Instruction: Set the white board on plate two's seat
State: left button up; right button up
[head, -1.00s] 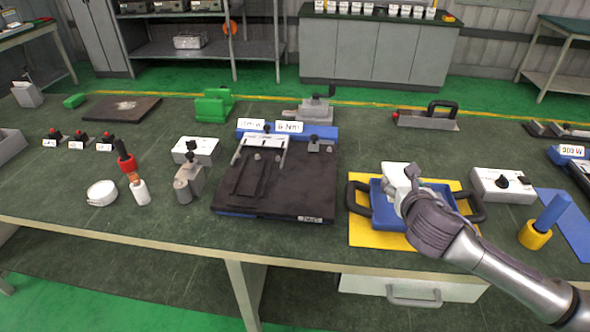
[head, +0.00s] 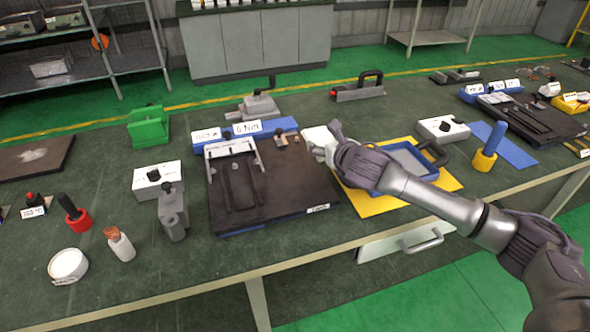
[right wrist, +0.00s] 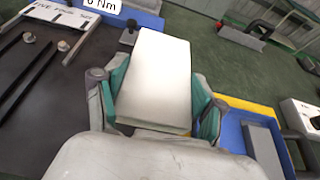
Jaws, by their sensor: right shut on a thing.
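My right gripper (head: 332,150) is shut on the white board (head: 316,136), a pale block whose broad face fills the middle of the right wrist view (right wrist: 156,72). In that view the green-padded fingers of the gripper (right wrist: 155,108) press its two sides. The board is held near the right edge of a dark plate (head: 290,185). This plate carries a white bracket (head: 232,149), dark bars and small posts. A similar dark plate (head: 540,122) lies at the far right. I cannot read which one is plate two. My left gripper is not in view.
A blue tray (head: 432,172) on a yellow mat (head: 447,185) sits right of the dark plate, partly hidden by my arm. A grey clamp (head: 172,212) and a white box (head: 150,178) stand left of it. A blue-handled tool (head: 490,145) stands upright at right.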

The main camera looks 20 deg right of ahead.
send_over(298, 176)
notch_tip(298, 176, down, 4)
jog(key=shift+d+r, duration=0.1)
jog(key=shift+d, duration=0.05)
jog(key=shift+a, duration=0.2)
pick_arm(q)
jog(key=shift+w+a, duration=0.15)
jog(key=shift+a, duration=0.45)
pick_arm(e)
jog(key=shift+f, duration=2.2)
jog(key=o, duration=1.1)
jog(key=shift+f, duration=0.15)
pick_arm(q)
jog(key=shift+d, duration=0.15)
pick_arm(e)
jog(key=shift+o, duration=0.2)
